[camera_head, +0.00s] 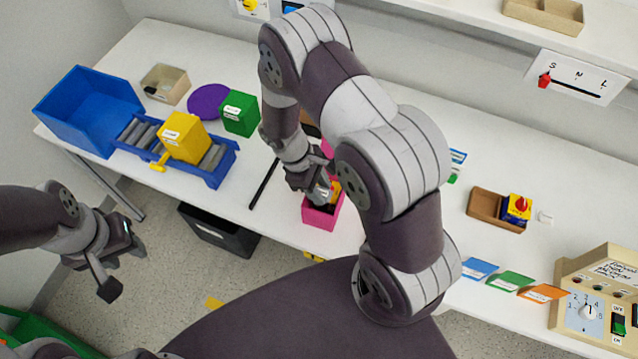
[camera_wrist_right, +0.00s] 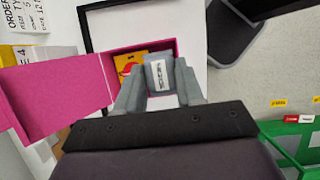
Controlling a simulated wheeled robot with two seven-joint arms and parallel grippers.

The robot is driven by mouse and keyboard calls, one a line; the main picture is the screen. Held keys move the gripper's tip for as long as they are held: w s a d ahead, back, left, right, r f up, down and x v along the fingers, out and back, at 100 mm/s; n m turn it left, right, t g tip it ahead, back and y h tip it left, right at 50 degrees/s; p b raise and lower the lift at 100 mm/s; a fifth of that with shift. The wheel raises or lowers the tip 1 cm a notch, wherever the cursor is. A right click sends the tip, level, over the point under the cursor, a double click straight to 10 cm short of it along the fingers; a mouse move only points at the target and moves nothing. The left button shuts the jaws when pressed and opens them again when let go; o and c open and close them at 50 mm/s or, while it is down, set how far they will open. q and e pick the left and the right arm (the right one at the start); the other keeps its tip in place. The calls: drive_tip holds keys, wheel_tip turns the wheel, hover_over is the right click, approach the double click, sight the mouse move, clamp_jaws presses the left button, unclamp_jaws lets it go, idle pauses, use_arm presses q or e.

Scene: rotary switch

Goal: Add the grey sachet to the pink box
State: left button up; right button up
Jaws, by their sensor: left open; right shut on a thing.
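The pink box (camera_head: 319,218) stands near the front edge of the table, in the middle of the head view. In the right wrist view the pink box (camera_wrist_right: 109,62) is open, with a pink flap (camera_wrist_right: 55,95) out to the left. A yellow and red item (camera_wrist_right: 130,66) shows inside it. My right gripper (camera_head: 322,193) is over the box opening, fingers pointing into it. It is shut on the grey sachet (camera_wrist_right: 158,75), which has a white label. Whether the sachet touches anything inside is hidden. My left gripper (camera_head: 122,262) is open and empty, off the table at left.
A brown tray (camera_head: 483,204) and a control panel (camera_head: 590,290) stand at right. A black bin (camera_head: 222,236) is below the edge.

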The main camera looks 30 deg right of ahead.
wheel_tip(320, 180, down, 2)
drive_tip(key=shift+w+a+f+b, duration=0.1)
drive_tip(key=shift+a+f+b, duration=0.05)
drive_tip(key=shift+b, duration=0.35)
use_arm(q)
drive_tip(key=shift+a+f, duration=0.1)
drive_tip(key=shift+f, duration=0.75)
use_arm(e)
drive_tip(key=o, duration=1.1)
wheel_tip(320, 180, up, 8)
drive_tip(key=p, duration=0.7)
drive_tip(key=shift+r, duration=0.2)
use_arm(q)
wheel_tip(320, 180, up, 7)
use_arm(e)
drive_tip(key=shift+f, duration=0.1)
use_arm(q)
drive_tip(key=shift+r, duration=0.1)
